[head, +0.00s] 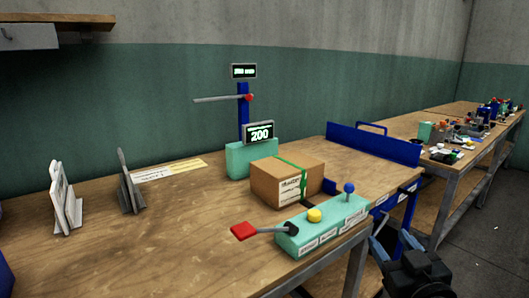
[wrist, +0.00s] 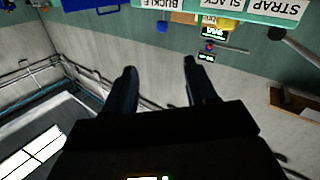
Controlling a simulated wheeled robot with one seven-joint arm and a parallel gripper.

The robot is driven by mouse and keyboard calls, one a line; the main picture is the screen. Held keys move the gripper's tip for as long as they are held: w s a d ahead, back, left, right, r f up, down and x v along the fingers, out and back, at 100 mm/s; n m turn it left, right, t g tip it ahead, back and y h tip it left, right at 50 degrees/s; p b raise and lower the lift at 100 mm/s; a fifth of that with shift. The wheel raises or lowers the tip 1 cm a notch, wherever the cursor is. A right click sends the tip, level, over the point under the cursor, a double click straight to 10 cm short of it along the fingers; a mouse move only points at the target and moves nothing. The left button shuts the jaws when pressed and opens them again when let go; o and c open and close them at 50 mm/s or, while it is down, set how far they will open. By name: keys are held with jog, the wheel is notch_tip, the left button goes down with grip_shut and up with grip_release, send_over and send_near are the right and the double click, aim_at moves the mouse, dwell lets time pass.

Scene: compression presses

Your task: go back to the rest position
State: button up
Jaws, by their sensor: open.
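My gripper (wrist: 160,66) shows in the wrist view with its two dark fingers apart and nothing between them. In the head view my gripper (head: 393,242) is at the lower right, off the front edge of the bench, partly cut off by the picture's bottom. It is beside the teal control box (head: 325,228) and apart from it as far as I can tell. The control box also shows upside down along the top of the wrist view (wrist: 232,12), with labels reading BUCKLE, SLACK and STRAP.
A cardboard box (head: 268,182) with a green strap sits on the wooden bench (head: 200,240) behind the control box. A red-handled lever (head: 246,231) sticks out left. A blue post (head: 243,110) with a display reading 200 (head: 259,133) stands behind. Floor at right looks open.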

jog(key=s+a+f+m+g+h+p, duration=0.15)
jog(key=s+f, duration=0.25)
jog(key=s, duration=0.7)
jog(key=s+f+p, duration=0.2)
jog(key=s+f, duration=0.2)
jog(key=s, duration=0.8)
jog(key=s+r, duration=0.3)
jog(key=s, duration=0.4)
jog(key=s+a+r+g+p, duration=0.1)
jog(key=s+r, duration=0.1)
jog(key=s, duration=0.5)
jog(key=s+a+r+m+p, duration=0.1)
jog(key=s+r, duration=0.2)
jog(key=s, duration=0.4)
jog(key=shift+s+r+g+y, duration=0.3)
jog(key=shift+s+g+y, duration=0.05)
jog(key=shift+s+y, duration=0.1)
